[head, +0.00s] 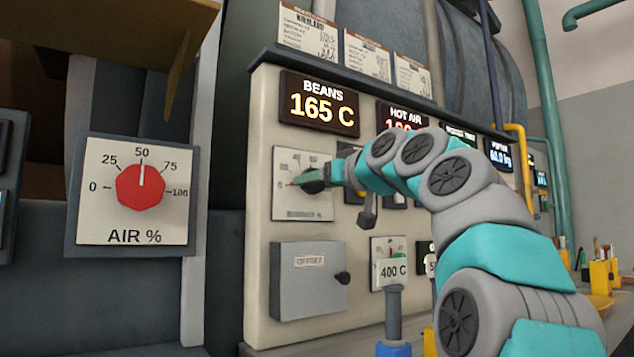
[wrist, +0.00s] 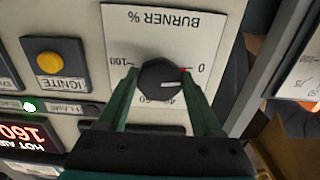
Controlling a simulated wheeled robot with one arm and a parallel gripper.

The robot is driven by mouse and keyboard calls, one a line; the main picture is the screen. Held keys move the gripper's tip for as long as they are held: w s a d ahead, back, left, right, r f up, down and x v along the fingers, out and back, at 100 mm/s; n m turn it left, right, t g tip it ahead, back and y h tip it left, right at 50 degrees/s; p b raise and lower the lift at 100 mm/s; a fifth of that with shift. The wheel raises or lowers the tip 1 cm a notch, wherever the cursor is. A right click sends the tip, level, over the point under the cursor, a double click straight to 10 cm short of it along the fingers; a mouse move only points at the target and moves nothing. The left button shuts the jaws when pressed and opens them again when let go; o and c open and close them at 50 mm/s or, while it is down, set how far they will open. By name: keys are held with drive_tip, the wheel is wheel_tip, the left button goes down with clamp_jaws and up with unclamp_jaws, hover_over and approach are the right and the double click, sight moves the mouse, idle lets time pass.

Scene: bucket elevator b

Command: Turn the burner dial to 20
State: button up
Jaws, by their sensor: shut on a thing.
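The burner dial is a black knob (wrist: 160,79) on a white plate marked BURNER % (wrist: 178,30), seen upside down in the wrist view. The 20 mark is hidden, apparently by a finger. My gripper (wrist: 159,77) is shut on the knob, a green finger on each side. In the head view, the knob (head: 314,181) is partly covered by my gripper (head: 327,179).
A red AIR % dial (head: 141,187) is at left, pointing near 50. The BEANS display (head: 318,104) reads 165 C. A grey box (head: 305,282) juts out below.

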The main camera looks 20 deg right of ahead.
drive_tip(key=m+p, duration=0.6)
drive_tip(key=m, duration=0.1)
drive_tip(key=shift+a+m+p, duration=0.1)
drive_tip(key=shift+m+p, duration=0.2)
drive_tip(key=shift+p, duration=0.05)
idle(0.4)
drive_tip(key=o, duration=1.4)
drive_tip(key=shift+c, duration=0.2)
